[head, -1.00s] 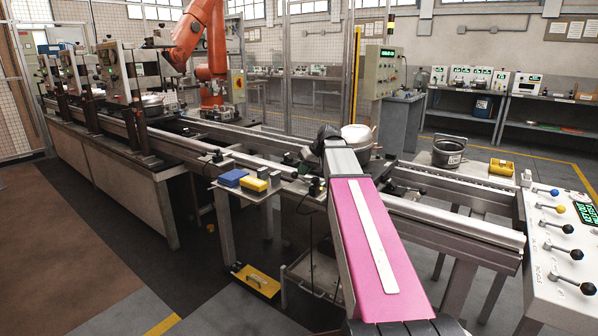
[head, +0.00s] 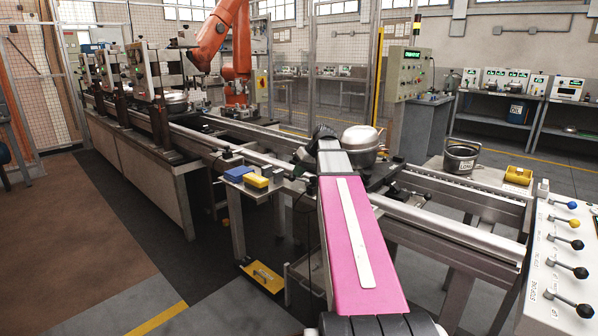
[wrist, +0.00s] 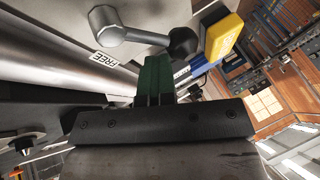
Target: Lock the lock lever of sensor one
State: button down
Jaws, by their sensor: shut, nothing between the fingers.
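In the wrist view a lock lever (wrist: 140,36) has a round grey metal hub at the left and a dark knob at its right end. A white label (wrist: 104,59) reading FREE lies beside the hub. Another label (wrist: 182,72), partly hidden, lies below the knob. My gripper (wrist: 154,62) has its green fingers shut and empty. The fingertips are close to the lever, below its arm in the picture and left of the knob; I cannot tell if they touch. In the head view my pink arm hides the lever and fingers.
A yellow box (wrist: 222,37) and a blue box (wrist: 204,68) are right of the knob. A control panel with several levers (head: 548,255) is at the right. Floor at the left is clear.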

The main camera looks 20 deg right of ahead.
jog(key=shift+s+a, duration=0.5)
jog(key=shift+a, duration=0.15)
jog(key=shift+s+a, duration=0.3)
jog(key=shift+s, duration=0.05)
dwell(0.4)
jog(key=shift+w, duration=0.15)
jog(key=shift+w+r, duration=0.1)
jog(key=shift+w, duration=0.2)
jog(key=w+d, duration=0.1)
jog(key=w+d+r, duration=0.1)
jog(key=w+d, duration=0.1)
jog(key=shift+w, duration=0.2)
jog(key=w+d+r, duration=0.1)
jog(key=d+r, duration=0.4)
jog(key=r, duration=0.2)
jog(key=shift+w+r, duration=0.3)
jog(key=shift+r, duration=0.05)
